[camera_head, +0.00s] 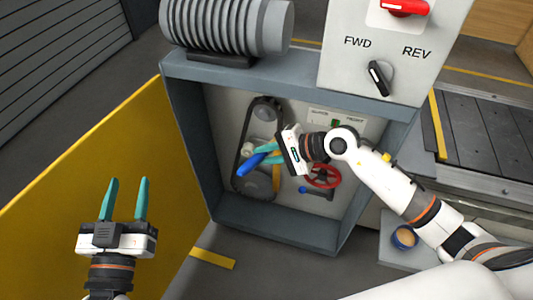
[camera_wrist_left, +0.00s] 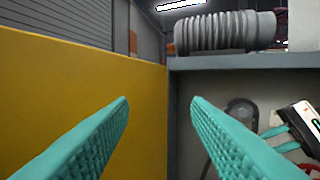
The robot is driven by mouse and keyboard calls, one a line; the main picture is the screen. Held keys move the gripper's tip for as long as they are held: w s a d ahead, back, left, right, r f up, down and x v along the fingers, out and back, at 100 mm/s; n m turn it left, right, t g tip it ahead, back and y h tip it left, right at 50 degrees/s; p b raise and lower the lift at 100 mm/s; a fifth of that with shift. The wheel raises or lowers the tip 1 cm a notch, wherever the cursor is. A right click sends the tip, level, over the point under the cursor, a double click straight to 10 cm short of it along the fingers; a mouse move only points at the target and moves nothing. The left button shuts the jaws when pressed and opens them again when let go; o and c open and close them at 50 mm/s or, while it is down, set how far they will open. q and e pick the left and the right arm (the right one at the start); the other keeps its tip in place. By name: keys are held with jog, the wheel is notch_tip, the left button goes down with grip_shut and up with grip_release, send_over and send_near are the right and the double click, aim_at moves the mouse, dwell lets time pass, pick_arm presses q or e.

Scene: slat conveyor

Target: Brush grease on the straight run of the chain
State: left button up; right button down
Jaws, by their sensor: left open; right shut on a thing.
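The dark chain (camera_head: 241,152) runs as an upright loop around sprockets inside the open cabinet (camera_head: 190,140). My right gripper (camera_head: 264,157) reaches into the cabinet from the right and is shut on a blue-handled brush (camera_head: 249,164). The brush lies in front of the chain's run; I cannot tell whether its bristles touch it. Part of the chain is hidden behind the gripper and brush. My left gripper (camera_head: 126,184) is open and empty in front of the yellow door, left of the cabinet. A blue tin with tan contents (camera_head: 404,237) stands at the lower right.
The yellow door (camera_head: 100,185) stands open on the left. A ribbed grey motor (camera_head: 225,25) sits on top of the cabinet, beside a panel with a FWD/REV switch (camera_head: 379,78). A red handwheel (camera_head: 323,177) is close to my right gripper. The slat conveyor (camera_head: 490,135) is at right.

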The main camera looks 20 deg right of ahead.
pick_arm(q)
jog(key=shift+s+d+r+t+h+b, duration=0.1)
jog(key=shift+r+t+h+b, duration=0.1)
jog(key=shift+r+t, duration=0.3)
jog(key=shift+s+d+r+t+h+b, duration=0.1)
jog(key=shift+r+t+h+b, duration=0.15)
jog(key=shift+r, duration=0.35)
pick_arm(e)
jog(key=shift+w+d, duration=0.2)
jog(key=shift+w, duration=0.1)
pick_arm(q)
jog(key=shift+r+t, duration=0.25)
jog(key=shift+r, duration=0.05)
pick_arm(e)
jog(key=shift+w, duration=0.1)
pick_arm(q)
jog(key=shift+s+r, duration=0.15)
jog(key=shift+r, duration=0.05)
pick_arm(e)
jog(key=shift+d, duration=0.1)
pick_arm(q)
jog(key=shift+s+r+t+h, duration=0.15)
jog(key=shift+s+r+t, duration=0.1)
jog(key=shift+r+t, duration=0.25)
jog(key=shift+s+r+t+h, duration=0.1)
jog(key=shift+s+r+t, duration=0.15)
jog(key=shift+r+t, duration=0.2)
pick_arm(e)
jog(key=shift+w+d, duration=0.2)
jog(key=shift+w, duration=0.1)
